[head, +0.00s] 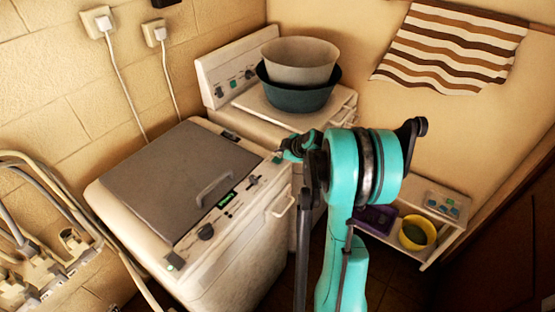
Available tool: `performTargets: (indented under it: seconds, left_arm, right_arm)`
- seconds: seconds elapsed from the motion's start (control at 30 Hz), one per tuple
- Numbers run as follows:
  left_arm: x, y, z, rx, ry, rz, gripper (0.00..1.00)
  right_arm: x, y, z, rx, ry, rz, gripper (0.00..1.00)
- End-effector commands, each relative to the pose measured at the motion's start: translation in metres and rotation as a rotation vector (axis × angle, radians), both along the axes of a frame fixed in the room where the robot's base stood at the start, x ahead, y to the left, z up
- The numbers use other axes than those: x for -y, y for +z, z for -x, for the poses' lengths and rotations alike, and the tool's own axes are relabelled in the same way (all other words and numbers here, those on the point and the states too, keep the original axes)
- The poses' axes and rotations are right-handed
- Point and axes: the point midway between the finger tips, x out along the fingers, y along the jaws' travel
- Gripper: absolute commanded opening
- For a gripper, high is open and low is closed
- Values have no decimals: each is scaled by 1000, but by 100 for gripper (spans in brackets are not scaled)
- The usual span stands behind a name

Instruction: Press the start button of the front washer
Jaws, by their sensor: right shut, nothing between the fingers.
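The front washer (118,210) is a worn white top-loader with a shut grey lid (185,165). Its control strip runs along the lid's right side, with a black knob (206,232), a small green-lit display (226,199) and another knob (253,180). A small green button (170,267) sits at the strip's near end. My teal right arm comes up from the bottom, and its right gripper (291,154) is shut and empty at the strip's far end. It covers that corner; I cannot tell whether it touches the panel. My left gripper is out of view.
A second white machine (222,68) stands behind, carrying a beige basin (300,62) inside a dark green one (296,97). A low white shelf at right holds a yellow bowl (417,233) and a purple tray (376,219). Pipes (40,262) run along the left wall.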

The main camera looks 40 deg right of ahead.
Motion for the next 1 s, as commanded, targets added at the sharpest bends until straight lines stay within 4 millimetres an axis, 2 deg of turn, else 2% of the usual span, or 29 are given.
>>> performTargets:
  seconds: [0.3, 0.6, 1.0]
  left_arm:
    - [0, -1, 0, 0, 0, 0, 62]
    - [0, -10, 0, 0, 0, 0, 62]
    - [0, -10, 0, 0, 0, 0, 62]
  right_arm:
    - [0, -1, 0, 0, 0, 0, 0]
    - [0, -9, 0, 0, 0, 0, 0]
    - [0, -9, 0, 0, 0, 0, 0]
